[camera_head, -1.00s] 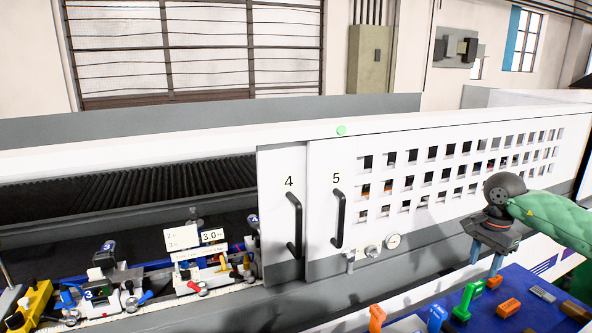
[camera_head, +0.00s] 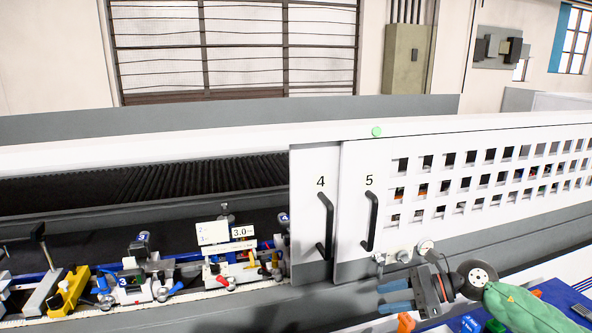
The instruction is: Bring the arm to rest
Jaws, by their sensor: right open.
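My right gripper (camera_head: 396,297) shows at the lower right in the head view, on the end of my green-sleeved arm. Its two blue fingers point left and are apart, with nothing between them. It is in front of the machine's lower front ledge, below the gauge (camera_head: 425,246) and left of the blue surface with the coloured parts. My left gripper is not in view.
White doors 4 (camera_head: 313,217) and 5 (camera_head: 362,218) with black handles front the machine. Left of them the bay is open, with several numbered clamps (camera_head: 137,287) on a rail. An orange part (camera_head: 405,322) is close below my right gripper. A blue surface (camera_head: 566,297) lies at the lower right.

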